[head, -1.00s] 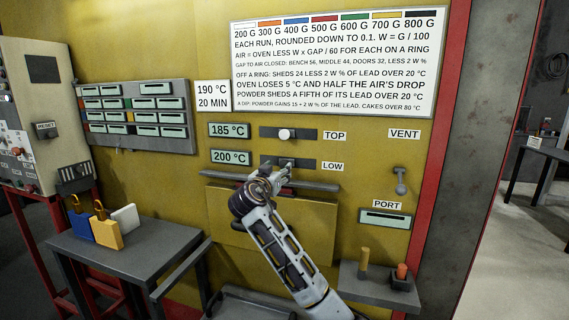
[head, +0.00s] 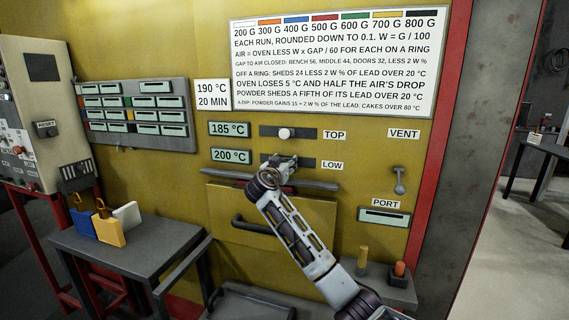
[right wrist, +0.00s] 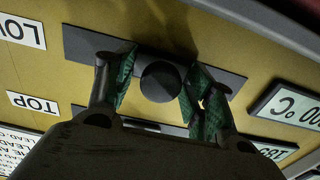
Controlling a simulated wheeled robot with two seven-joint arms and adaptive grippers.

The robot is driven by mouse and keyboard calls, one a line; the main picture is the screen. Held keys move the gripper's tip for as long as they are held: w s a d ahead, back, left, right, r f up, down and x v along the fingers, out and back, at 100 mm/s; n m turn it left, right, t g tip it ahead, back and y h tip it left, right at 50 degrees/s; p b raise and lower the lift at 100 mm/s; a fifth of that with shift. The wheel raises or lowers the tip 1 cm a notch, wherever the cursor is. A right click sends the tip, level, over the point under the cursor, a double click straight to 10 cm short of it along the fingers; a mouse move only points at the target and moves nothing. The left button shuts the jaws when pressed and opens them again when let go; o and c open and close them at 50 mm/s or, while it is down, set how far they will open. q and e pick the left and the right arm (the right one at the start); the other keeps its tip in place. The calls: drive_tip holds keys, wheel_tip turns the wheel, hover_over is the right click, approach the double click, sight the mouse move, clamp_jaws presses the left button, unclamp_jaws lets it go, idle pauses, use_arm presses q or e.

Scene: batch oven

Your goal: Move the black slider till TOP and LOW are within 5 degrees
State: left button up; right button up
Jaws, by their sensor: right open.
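The LOW slider has a black knob (right wrist: 160,82) on a dark track (head: 305,162). My right gripper (head: 281,161) covers most of that knob in the head view. In the right wrist view, turned upside down, my right gripper (right wrist: 160,76) is open, with one green-padded finger on each side of the knob. Whether either finger touches it I cannot tell. The TOP slider has a white knob (head: 284,134) near the middle of its track. The TOP display (head: 229,129) reads 185 °C and the LOW display (head: 231,156) reads 200 °C. My left gripper is out of view.
A grey ledge (head: 320,185) and a dark handle (head: 245,224) lie below the sliders.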

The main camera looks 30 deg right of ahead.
clamp_jaws()
idle(0.3)
